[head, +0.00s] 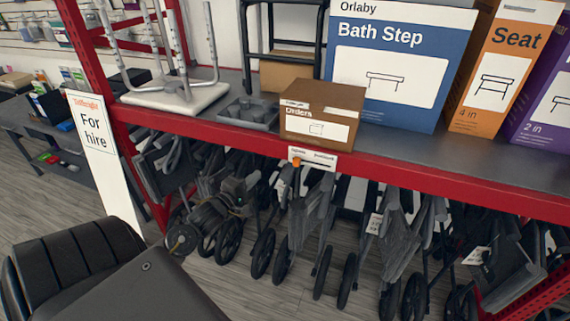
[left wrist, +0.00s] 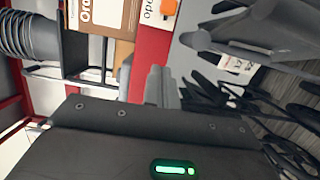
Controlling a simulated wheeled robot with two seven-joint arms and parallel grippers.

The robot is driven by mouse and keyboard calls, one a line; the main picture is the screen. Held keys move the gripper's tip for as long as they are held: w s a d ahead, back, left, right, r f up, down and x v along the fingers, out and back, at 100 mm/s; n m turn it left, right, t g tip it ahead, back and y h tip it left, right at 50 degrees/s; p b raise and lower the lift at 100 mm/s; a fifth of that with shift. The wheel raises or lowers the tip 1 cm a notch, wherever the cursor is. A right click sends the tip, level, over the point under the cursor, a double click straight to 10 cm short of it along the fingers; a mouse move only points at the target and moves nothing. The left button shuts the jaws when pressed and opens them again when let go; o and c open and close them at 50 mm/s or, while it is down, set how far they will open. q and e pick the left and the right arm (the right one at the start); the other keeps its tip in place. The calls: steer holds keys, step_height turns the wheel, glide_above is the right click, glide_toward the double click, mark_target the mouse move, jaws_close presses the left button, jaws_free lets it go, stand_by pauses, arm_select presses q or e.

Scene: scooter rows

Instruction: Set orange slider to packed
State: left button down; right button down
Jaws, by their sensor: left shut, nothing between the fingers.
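The orange slider (head: 296,161) is a small orange knob on a white label plate (head: 318,160) on the front of the red shelf beam. It sits toward the left end of the plate's dark slot. The plate's small print is hard to read. In the left wrist view the orange slider (left wrist: 168,7) shows at the top edge, partly cut off. My left gripper (head: 254,182) is below and left of the plate, among the folded walkers, apart from the slider. Its fingers (left wrist: 164,74) are shut and empty. My right gripper is not in view.
The red beam (head: 230,137) carries a cardboard box (head: 315,92) just above the plate, beside a grey tray (head: 250,110) and a blue Bath Step box (head: 393,105). Folded walkers (head: 400,235) crowd the space below. A "For hire" sign (head: 92,125) stands left.

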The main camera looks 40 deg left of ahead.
mark_target(297, 162)
arm_select(q)
steer(key=w, duration=0.3)
steer(key=w+p, duration=0.1)
steer(key=w, duration=0.2)
steer(key=w+a+p, duration=0.1)
steer(key=w, duration=0.2)
steer(key=shift+r, duration=0.15)
steer(key=w+d+p, duration=0.1)
steer(key=w+d, duration=0.1)
steer(key=shift+d+p, duration=0.3)
steer(key=shift+p, duration=0.05)
steer(key=shift+w+d, duration=0.1)
steer(key=shift+d, duration=0.55)
steer(key=shift+f, duration=0.2)
steer(key=shift+d, duration=0.1)
